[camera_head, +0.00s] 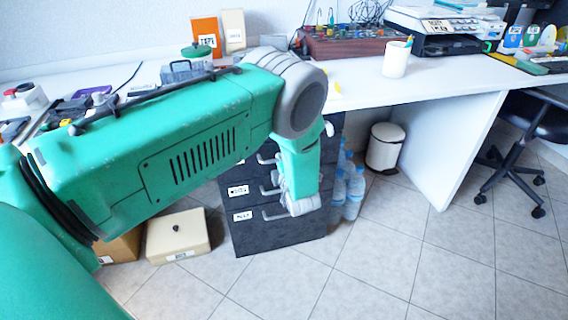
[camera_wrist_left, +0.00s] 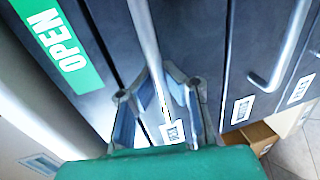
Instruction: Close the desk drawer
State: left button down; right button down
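The dark drawer cabinet (camera_head: 280,236) stands on the floor under the white desk, with several drawers, bar handles and white labels. My arm covers its upper part in the head view, so how far any drawer stands out cannot be told there. In the left wrist view, a drawer front carries a green OPEN sticker (camera_wrist_left: 62,50). A metal bar handle (camera_wrist_left: 143,35) runs down between the fingers of my left gripper (camera_wrist_left: 158,92). The fingers are apart, one on each side of the bar; a firm grip does not show. My right gripper is out of view.
Water bottles (camera_head: 352,188) and a white bin (camera_head: 385,147) stand right of the cabinet. A beige box (camera_head: 178,238) sits on the floor at its left. The desk (camera_head: 360,88) above carries a cup (camera_head: 397,58) and a printer (camera_head: 440,28). The tiled floor in front is clear.

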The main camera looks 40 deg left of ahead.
pick_arm(q)
jog(key=c, duration=1.6)
grip_release()
jog(key=shift+s+a+f, duration=0.15)
jog(key=shift+s+a, duration=0.05)
jog(key=shift+a, duration=0.3)
jog(key=shift+d, duration=0.25)
jog(key=v, duration=1.1)
jog(key=shift+s, duration=0.25)
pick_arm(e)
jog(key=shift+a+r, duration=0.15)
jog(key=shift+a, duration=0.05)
